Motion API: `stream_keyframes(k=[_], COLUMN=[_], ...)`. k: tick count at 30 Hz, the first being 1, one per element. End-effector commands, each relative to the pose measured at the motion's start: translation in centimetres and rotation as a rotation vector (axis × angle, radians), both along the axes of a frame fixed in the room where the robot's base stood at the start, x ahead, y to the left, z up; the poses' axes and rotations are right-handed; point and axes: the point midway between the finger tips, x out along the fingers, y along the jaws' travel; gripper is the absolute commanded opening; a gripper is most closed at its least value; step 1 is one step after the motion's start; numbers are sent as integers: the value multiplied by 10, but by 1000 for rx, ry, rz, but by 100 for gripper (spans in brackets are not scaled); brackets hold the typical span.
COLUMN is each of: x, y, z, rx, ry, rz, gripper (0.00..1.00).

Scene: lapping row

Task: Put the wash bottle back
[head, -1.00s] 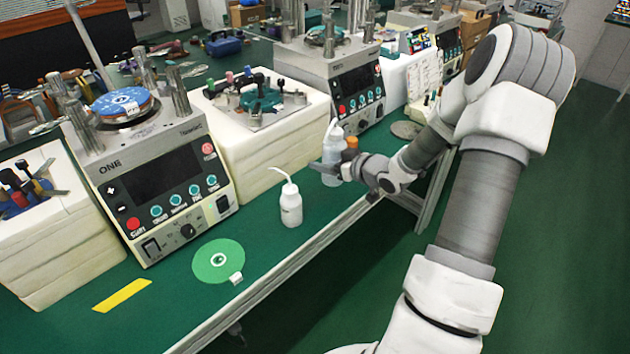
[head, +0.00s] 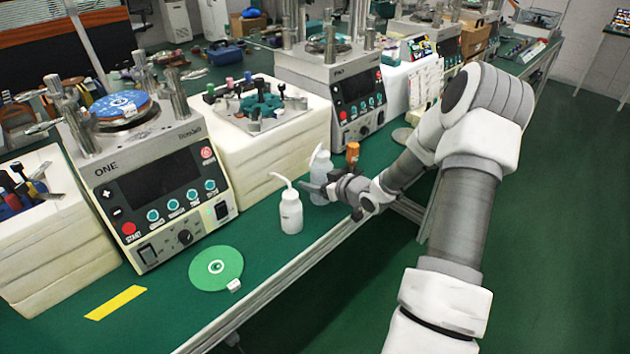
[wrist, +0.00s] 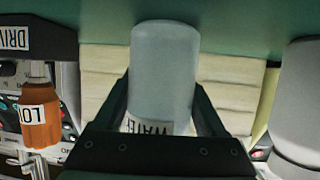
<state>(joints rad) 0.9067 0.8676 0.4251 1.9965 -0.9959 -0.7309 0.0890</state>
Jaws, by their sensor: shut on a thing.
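My gripper (head: 326,190) is shut on a pale grey wash bottle (head: 321,168). In the wrist view the bottle (wrist: 163,60) sits between the two fingers (wrist: 163,100), its partly hidden label reading WATER. It looks upright near the bench's front edge; I cannot tell whether its base touches the bench. A second, white wash bottle (head: 291,212) with a bent spout stands just to its left, apart from it. In the wrist view a pale rounded body (wrist: 302,100), probably that bottle, shows at the right edge.
An orange-brown bottle (head: 352,156) stands behind my gripper; it also shows in the wrist view (wrist: 38,118). A green disc (head: 216,268) and yellow strip (head: 116,302) lie at the front left. Lapping machines (head: 165,185) and a white block (head: 265,150) line the back. Bare green bench lies between.

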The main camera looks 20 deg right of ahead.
Motion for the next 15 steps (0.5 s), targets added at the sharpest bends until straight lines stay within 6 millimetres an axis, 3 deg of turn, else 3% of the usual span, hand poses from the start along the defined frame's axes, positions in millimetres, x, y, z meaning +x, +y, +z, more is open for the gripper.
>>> stream_keyframes(k=[1, 5, 6, 15], x=[0, 0, 0, 0], y=[0, 0, 0, 0], z=[-2, -1, -1, 4], rx=[0, 0, 0, 0], ry=[0, 0, 0, 0], rz=[0, 0, 0, 0], gripper=[75, 98, 100, 100])
